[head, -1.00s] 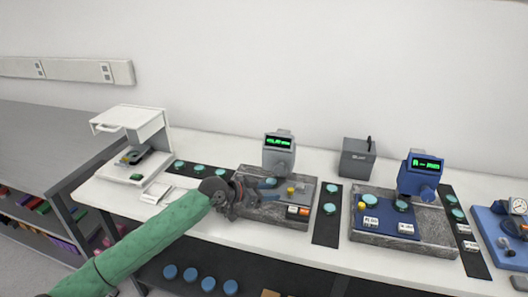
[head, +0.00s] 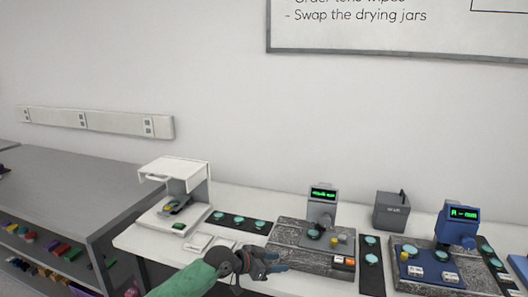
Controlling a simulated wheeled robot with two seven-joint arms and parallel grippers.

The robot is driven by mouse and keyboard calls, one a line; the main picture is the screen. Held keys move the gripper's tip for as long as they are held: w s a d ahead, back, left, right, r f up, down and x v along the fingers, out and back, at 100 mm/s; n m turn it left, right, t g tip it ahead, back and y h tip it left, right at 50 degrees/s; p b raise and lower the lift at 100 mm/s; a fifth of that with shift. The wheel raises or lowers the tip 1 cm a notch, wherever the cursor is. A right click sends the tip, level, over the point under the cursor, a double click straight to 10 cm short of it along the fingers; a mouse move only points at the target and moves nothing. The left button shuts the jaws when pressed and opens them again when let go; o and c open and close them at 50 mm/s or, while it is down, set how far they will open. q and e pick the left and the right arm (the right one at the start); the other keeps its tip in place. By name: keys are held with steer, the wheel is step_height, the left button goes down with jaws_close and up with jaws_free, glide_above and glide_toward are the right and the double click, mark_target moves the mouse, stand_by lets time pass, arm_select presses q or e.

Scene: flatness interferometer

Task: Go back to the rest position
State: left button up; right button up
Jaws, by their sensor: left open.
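My left gripper (head: 268,262) is at the lower middle of the head view, at the end of my green-sleeved arm. It is over the front left part of the bench, beside the left edge of the stone base of the grey interferometer (head: 321,205). Its jaws look empty. My right gripper is not in view.
A white instrument (head: 180,172) with an open bay stands at the bench's left. Dark mats (head: 228,219) hold several teal discs. A blue interferometer (head: 455,226) and a grey box (head: 391,212) stand to the right. A grey shelf unit (head: 70,185) is at left.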

arm_select(q)
steer(key=s+a+f+n+y, duration=0.2)
steer(key=s+f, duration=0.3)
steer(key=s, duration=0.3)
steer(key=s+a+f+n+y, duration=0.1)
steer(key=s+f, duration=0.5)
steer(key=s, duration=0.2)
steer(key=s+a+f+n+g+y, duration=0.1)
steer(key=s+a+f+n+y, duration=0.3)
steer(key=s+a, duration=0.8)
steer(key=s+a+f+n+g+y, duration=0.1)
steer(key=s+a+f+n+y, duration=0.35)
steer(key=s+a, duration=0.75)
steer(key=d+f+g, duration=0.1)
steer(key=d+f, duration=0.1)
steer(key=f, duration=0.7)
steer(key=d+f, duration=0.2)
steer(key=f, duration=0.7)
steer(key=s+f, duration=0.3)
steer(key=f, duration=0.9)
steer(key=s+d+f+m+g, duration=0.1)
steer(key=s+f, duration=0.2)
steer(key=f, duration=0.9)
steer(key=shift+s+d+g, duration=0.2)
steer(key=shift+s+g, duration=0.1)
steer(key=shift+s, duration=0.1)
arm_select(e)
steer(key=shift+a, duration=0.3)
